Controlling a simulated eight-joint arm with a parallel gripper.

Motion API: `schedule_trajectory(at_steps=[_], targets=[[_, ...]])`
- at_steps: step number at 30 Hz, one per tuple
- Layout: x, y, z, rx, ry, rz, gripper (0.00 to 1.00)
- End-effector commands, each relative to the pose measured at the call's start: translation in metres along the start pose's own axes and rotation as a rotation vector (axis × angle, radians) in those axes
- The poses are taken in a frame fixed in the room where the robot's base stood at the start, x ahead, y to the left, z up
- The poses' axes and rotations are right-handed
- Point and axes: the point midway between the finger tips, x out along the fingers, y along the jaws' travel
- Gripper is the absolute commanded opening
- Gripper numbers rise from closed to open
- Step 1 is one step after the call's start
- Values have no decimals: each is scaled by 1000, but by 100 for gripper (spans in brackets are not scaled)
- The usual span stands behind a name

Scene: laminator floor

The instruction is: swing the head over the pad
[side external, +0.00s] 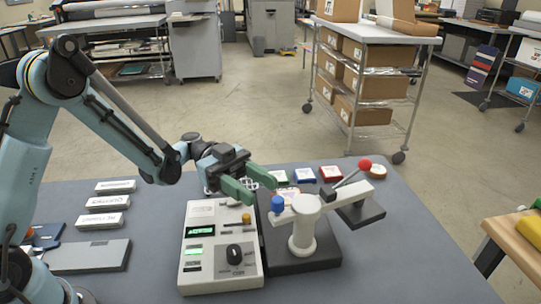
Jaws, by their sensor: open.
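The swing-arm device has a white post (303,238) on a dark base (322,262). Its white arm runs across the top of the post. A blue knob (277,204) is on the arm's left end. A dark block-like head (360,213) is at the right end, with a red-ball lever (365,165) above it. The head sits out to the right, over the table. I cannot tell for sure which surface is the pad. My gripper (262,195) is open, its green fingers just above and left of the blue knob. Contact is not visible.
A control box (198,268) with green displays and a black dial stands left of the device. Small coloured boxes, one red (331,173), lie behind. White blocks (106,202) and a grey slab (92,256) lie left. The table's front right is clear.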

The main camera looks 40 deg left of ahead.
Motion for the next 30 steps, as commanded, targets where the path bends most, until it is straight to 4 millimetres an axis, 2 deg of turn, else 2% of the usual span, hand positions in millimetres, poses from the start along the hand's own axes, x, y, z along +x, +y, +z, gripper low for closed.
schedule_trajectory(at_steps=[3,9,15,22,23,30], targets=[[23,1,0,-1,-1,4,48],[49,0,0,-1,-1,2,48],[59,0,0,-2,-1,0,48],[59,0,0,-2,-1,-1,48],[59,0,0,-2,-1,-1,47],[59,0,0,-2,-1,-1,10]])
